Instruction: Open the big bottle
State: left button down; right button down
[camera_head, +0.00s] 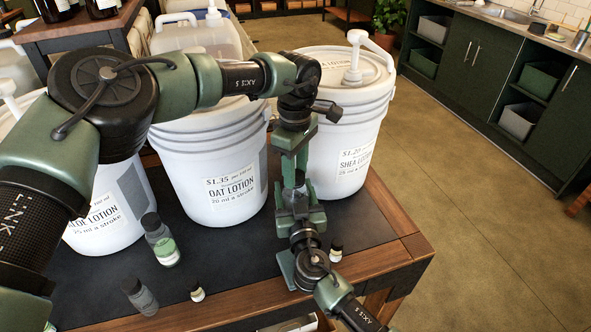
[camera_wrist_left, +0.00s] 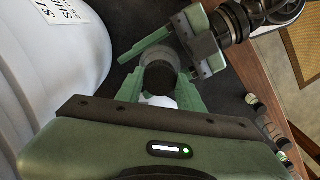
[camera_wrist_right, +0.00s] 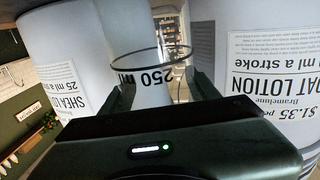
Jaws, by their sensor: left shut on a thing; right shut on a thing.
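The big bottle (camera_wrist_right: 150,95) is clear, marked 250 ml, and shows close up between the fingers of my right gripper (camera_wrist_right: 157,85). My right gripper is shut on its body. My left gripper (camera_wrist_left: 158,88) is shut around the bottle's dark round cap (camera_wrist_left: 158,80), with one green finger on each side. In the head view my left gripper (camera_head: 297,170) comes down from above, close to my right gripper (camera_head: 300,198). There the bottle is mostly hidden by the grippers.
Large white pump buckets of oat lotion (camera_head: 215,165) and shea lotion (camera_head: 350,125) stand close behind.

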pick_arm(q)
jog(key=shift+n, duration=0.5)
jog(key=c, duration=0.9)
grip_release()
jog(key=shift+r, duration=0.1)
